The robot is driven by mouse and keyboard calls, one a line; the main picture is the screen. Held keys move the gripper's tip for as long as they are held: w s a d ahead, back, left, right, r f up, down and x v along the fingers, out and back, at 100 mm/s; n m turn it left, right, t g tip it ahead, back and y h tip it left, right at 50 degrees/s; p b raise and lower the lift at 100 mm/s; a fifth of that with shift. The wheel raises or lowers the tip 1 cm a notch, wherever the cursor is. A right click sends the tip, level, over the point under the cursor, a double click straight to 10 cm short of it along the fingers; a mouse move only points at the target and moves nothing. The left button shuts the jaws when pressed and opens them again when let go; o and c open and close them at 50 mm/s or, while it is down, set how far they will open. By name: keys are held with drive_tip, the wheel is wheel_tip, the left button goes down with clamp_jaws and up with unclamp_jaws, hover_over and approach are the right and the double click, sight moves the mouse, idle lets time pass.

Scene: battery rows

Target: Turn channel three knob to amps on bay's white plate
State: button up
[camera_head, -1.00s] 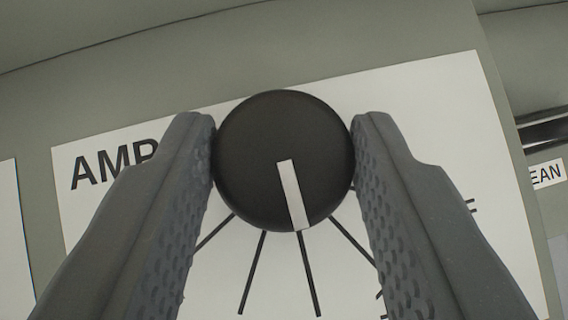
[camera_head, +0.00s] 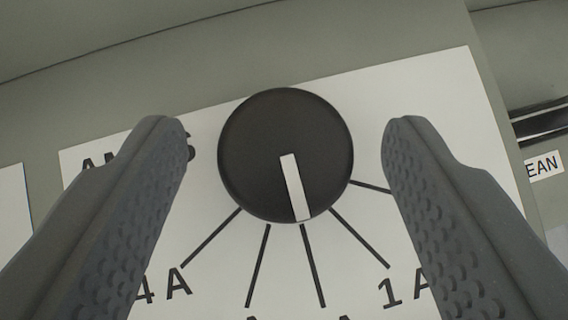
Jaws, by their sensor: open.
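A round black knob (camera_head: 285,140) with a white pointer bar stands on a white plate (camera_head: 235,262) in the middle of the view. The pointer aims down and slightly right, toward a tick line between the 4A and 1A lines. The label at that line is mostly cut off by the frame's bottom edge. The plate's heading at upper left is partly hidden by my left finger; "AM" and a final "S" show. My gripper (camera_head: 285,140) is open, with one finger on each side of the knob and a clear gap on both sides.
The plate is fixed to a grey-green panel (camera_head: 330,55). Another white plate (camera_head: 15,215) shows at the left edge. A small label ending in "EAN" (camera_head: 545,166) and a dark slot (camera_head: 540,124) are at the right.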

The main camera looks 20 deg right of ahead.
drive_tip(key=p+v, duration=0.1)
drive_tip(key=v, duration=1.2)
drive_tip(key=shift+s, duration=0.15)
